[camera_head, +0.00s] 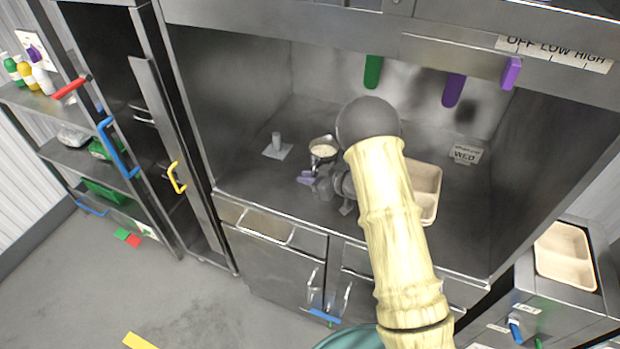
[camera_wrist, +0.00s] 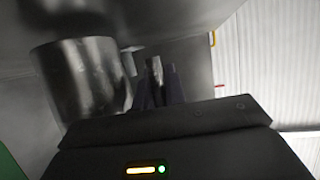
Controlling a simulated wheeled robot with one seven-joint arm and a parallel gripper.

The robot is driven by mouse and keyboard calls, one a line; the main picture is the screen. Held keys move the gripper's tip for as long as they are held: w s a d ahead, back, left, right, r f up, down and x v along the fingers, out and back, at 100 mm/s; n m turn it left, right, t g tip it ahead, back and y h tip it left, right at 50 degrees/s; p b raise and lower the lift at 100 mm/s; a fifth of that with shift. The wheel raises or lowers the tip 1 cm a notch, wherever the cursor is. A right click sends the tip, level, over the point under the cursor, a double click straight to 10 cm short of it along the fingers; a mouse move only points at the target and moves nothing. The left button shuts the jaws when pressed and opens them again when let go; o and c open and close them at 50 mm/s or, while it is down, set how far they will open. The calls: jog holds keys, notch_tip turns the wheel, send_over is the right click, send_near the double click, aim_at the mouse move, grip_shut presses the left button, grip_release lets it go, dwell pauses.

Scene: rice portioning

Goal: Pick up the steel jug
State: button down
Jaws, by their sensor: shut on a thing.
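The steel jug (camera_head: 323,141) is in the steel bay in the head view, with a pale, rice-like filling in its top. In the wrist view its shiny round wall (camera_wrist: 82,80) fills the left side. My gripper (camera_head: 309,175) is in front of the jug. In the wrist view its dark fingers (camera_wrist: 158,78) are close together, shut on a narrow metal piece beside the jug wall, which looks like the jug's handle. The join to the jug is hidden. I cannot tell whether the jug's base touches the counter.
A small grey cylinder stands on a pale square (camera_head: 283,153) left of the jug. A beige tray (camera_head: 437,172) lies to the right, partly behind my arm. A WED card (camera_head: 466,154) is near the back right. Another beige tray (camera_head: 590,278) sits on the right unit. Steel walls enclose the bay.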

notch_tip(320, 180, up, 9)
jog(key=b, duration=0.1)
dwell(0.3)
dwell(0.6)
